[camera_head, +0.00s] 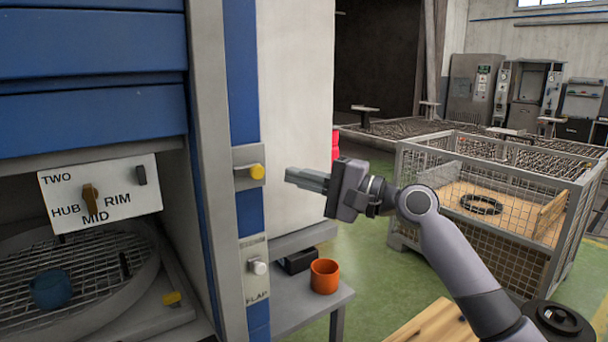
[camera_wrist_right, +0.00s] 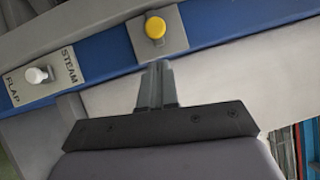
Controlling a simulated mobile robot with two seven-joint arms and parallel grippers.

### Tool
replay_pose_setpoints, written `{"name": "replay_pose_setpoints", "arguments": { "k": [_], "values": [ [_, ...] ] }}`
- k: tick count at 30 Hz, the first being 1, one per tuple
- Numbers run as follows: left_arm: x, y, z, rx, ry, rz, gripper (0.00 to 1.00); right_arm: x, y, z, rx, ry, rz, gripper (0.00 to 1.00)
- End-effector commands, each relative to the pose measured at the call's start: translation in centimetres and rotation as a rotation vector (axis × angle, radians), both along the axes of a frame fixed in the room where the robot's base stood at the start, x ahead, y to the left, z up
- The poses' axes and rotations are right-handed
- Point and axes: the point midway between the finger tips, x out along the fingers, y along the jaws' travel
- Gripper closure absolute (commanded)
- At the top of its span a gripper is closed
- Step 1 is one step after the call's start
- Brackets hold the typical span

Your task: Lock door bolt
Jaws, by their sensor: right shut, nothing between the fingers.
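The door bolt has a yellow knob (camera_head: 257,171) on a grey plate (camera_head: 243,155), fixed to the blue-striped door post. In the right wrist view the yellow knob (camera_wrist_right: 155,28) lies just beyond my fingertips. My right gripper (camera_head: 290,174) is shut and empty, pointing left at the knob with a small gap between them. The closed fingers also show in the right wrist view (camera_wrist_right: 158,68). My left gripper is not in view.
Below the bolt is a white knob (camera_head: 258,267) on a FLAP plate. An orange cup (camera_head: 324,275) stands on a grey side table (camera_head: 300,312). A mesh crate (camera_head: 480,195) stands at the right. A sign (camera_head: 105,193) hangs in the opening at left.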

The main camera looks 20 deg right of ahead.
Motion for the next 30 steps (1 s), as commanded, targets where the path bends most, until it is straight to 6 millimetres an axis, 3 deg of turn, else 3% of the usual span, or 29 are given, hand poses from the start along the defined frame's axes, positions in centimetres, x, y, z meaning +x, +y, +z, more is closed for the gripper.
{"name": "replay_pose_setpoints", "arguments": {
  "k": [2, 9, 15, 30],
  "values": [
    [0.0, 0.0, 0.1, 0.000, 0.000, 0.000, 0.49, 0.0, 0.1, 0.0, 0.000, 0.000, -0.001, 1.00],
    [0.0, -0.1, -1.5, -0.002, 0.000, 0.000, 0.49, -3.7, -4.7, -1.1, -0.003, 0.000, -0.004, 1.00],
    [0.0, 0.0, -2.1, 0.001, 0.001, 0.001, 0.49, -5.6, -7.0, -1.3, -0.002, 0.001, -0.003, 1.00],
    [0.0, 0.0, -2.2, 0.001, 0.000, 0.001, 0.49, -6.3, -7.7, -1.1, -0.001, -0.001, 0.000, 1.00]
  ]
}}
